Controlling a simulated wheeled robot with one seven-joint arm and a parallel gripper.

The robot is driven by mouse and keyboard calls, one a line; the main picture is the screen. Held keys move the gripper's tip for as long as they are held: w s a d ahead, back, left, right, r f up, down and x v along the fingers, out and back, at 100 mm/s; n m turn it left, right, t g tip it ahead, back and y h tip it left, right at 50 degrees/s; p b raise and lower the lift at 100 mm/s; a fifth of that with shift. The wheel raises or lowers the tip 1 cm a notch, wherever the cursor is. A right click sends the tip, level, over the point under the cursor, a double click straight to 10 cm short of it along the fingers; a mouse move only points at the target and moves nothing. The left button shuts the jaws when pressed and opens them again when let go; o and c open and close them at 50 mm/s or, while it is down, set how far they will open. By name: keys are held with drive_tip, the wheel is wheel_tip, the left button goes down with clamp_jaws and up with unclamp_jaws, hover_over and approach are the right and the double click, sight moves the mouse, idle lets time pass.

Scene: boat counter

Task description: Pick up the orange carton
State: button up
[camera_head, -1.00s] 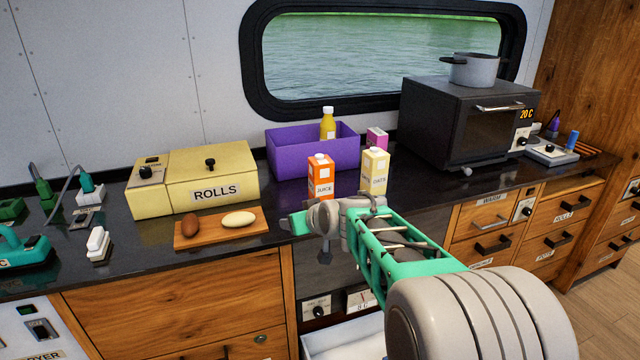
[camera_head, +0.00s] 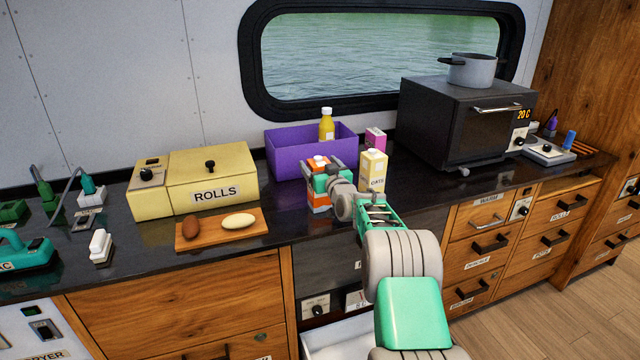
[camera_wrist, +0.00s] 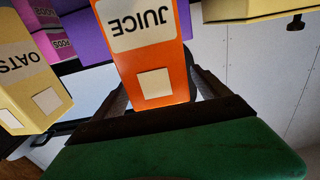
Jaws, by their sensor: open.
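The orange carton (camera_head: 319,206), with a white cap and a JUICE label, stands upright on the dark counter in front of the purple bin. In the head view my gripper (camera_head: 322,180) is at the carton and hides its middle. In the wrist view the orange carton (camera_wrist: 152,60) appears upside down, between the two fingers of my gripper (camera_wrist: 160,95). The fingers are open, one on each side of it; gaps show beside the carton's lower part. Whether either finger touches it I cannot tell.
A cream OATS carton (camera_head: 373,172) stands close to the right of the orange carton. The purple bin (camera_head: 290,158) holding a yellow bottle (camera_head: 327,125) and a pink carton (camera_head: 376,139) are behind. A board (camera_head: 247,231) with two rolls lies left. Dark counter is free between.

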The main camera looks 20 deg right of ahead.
drive_tip(key=shift+c, duration=0.2)
clamp_jaws()
idle(0.7)
drive_tip(key=shift+r, duration=0.2)
